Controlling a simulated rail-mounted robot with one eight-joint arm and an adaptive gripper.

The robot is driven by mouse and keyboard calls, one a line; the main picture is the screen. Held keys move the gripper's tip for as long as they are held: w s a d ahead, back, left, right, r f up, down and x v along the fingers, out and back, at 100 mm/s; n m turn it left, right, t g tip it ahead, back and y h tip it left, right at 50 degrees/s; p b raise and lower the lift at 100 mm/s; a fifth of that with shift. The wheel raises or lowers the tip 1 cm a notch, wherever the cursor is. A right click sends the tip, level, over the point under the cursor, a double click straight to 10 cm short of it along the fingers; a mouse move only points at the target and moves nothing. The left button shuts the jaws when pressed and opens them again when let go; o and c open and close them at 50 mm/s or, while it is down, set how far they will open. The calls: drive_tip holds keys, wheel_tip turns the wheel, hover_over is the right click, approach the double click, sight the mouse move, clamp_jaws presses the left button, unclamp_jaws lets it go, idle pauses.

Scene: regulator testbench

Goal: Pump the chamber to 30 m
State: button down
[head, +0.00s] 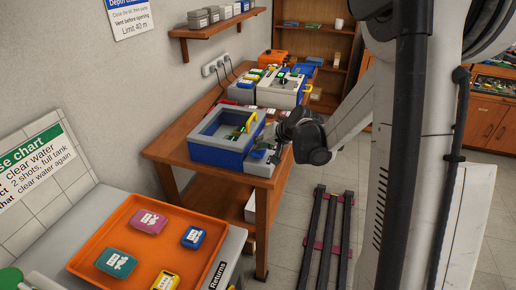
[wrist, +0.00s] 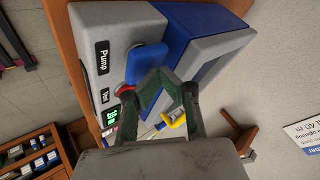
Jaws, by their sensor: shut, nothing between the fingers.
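The chamber (head: 213,150), a blue and grey box, stands on the wooden bench in the head view; a grey control panel (wrist: 98,50) adjoins it in the wrist view. The panel has a "Pump" label beside a blue control (wrist: 147,60), and a "Vent" label beside a partly hidden red control (wrist: 124,90). A small green-digit display (wrist: 110,117) seems to read 10, but it is small and turned sideways. My gripper (wrist: 164,78) is shut and empty, its tips close to the blue control; I cannot tell whether they touch.
Another grey machine (head: 278,92) stands farther back on the bench. An orange tray (head: 85,240) with several coloured packs is at the front left. A wall sign (head: 130,15) says vent before opening, limit 40 m. Dark floor rails (head: 330,235) run right of the bench.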

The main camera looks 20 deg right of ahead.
drive_tip(key=shift+f, duration=0.3)
drive_tip(key=shift+r, duration=0.15)
idle(0.5)
drive_tip(key=shift+r+p, duration=0.6)
drive_tip(key=shift+r, duration=0.95)
wheel_tip(320, 180, up, 5)
drive_tip(key=p, duration=0.3)
idle(2.4)
